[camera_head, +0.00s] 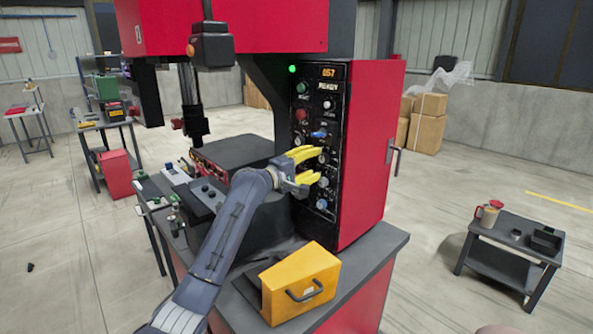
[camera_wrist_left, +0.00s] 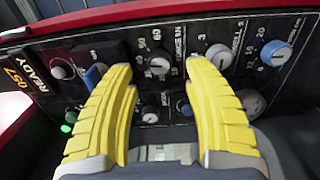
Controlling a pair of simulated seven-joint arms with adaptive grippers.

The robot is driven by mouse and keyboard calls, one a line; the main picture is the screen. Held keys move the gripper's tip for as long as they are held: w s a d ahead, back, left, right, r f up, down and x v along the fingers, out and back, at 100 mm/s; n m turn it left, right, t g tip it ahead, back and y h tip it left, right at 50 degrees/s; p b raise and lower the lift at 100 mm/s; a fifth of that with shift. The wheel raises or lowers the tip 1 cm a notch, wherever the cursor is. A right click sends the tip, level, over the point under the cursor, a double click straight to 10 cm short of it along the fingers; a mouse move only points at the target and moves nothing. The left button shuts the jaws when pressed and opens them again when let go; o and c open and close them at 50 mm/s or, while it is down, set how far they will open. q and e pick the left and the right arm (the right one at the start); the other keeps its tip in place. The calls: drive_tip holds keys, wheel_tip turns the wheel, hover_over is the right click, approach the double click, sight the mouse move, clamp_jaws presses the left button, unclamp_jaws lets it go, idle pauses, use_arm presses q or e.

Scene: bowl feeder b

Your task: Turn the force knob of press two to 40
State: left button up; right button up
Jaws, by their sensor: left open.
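The press (camera_head: 372,150) is red with a black control panel (camera_head: 337,100) full of knobs and buttons. Its display (camera_head: 329,72) reads 057, with READY below it. My left gripper (camera_head: 320,165) reaches the panel with two yellow fingers spread apart. In the left wrist view, a round grey knob (camera_wrist_left: 158,66) with a white pointer and marks 40, 50 and 60 shows between the open fingertips. A label ending in kN is beside it, partly hidden. I cannot tell whether the fingers touch the knob. My right gripper is out of view.
Around that knob are a blue lever (camera_wrist_left: 95,74), a knob (camera_wrist_left: 219,56) and a blue-capped knob (camera_wrist_left: 275,53). A green lamp (camera_head: 292,69) is lit. A yellow box with a handle (camera_head: 300,282) sits on the press table. A small dark table (camera_head: 500,262) stands at right.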

use_arm(q)
drive_tip(key=v, duration=0.7)
drive_tip(key=shift+s+a, duration=0.2)
drive_tip(key=shift+s, duration=0.1)
drive_tip(key=shift+a, duration=0.1)
